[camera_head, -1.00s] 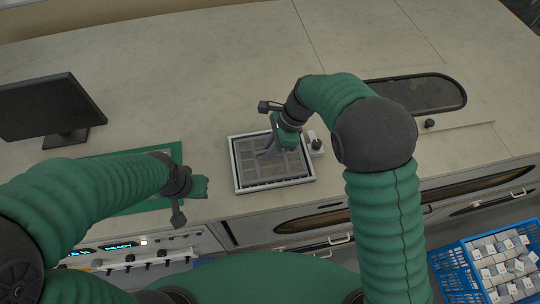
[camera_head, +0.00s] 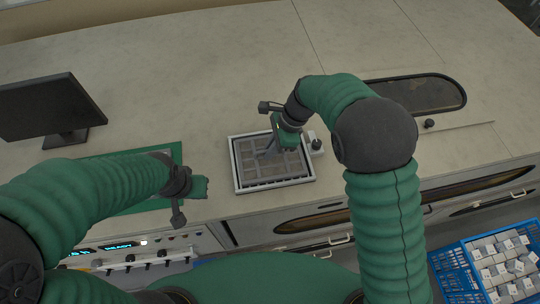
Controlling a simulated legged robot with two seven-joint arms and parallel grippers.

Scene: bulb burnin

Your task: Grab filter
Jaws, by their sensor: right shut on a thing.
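A grey, gridded filter (camera_head: 262,172) lies in a white rectangular frame (camera_head: 236,178) on the worktop, in the middle of the head view. My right gripper (camera_head: 268,153) points down over the upper part of the grid and is shut on the filter. The exact grip point is small and partly hidden by the gripper. My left gripper (camera_head: 198,187) hangs near the front edge of the counter, left of the frame. Its fingers are too unclear to tell whether they are open.
A black monitor (camera_head: 48,108) stands at the left, near a green mat (camera_head: 150,205). A knob (camera_head: 317,144) sits at the frame's right side. A dark oval window (camera_head: 415,93) is at the right. A blue crate (camera_head: 448,268) with white boxes stands low right. The back worktop is clear.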

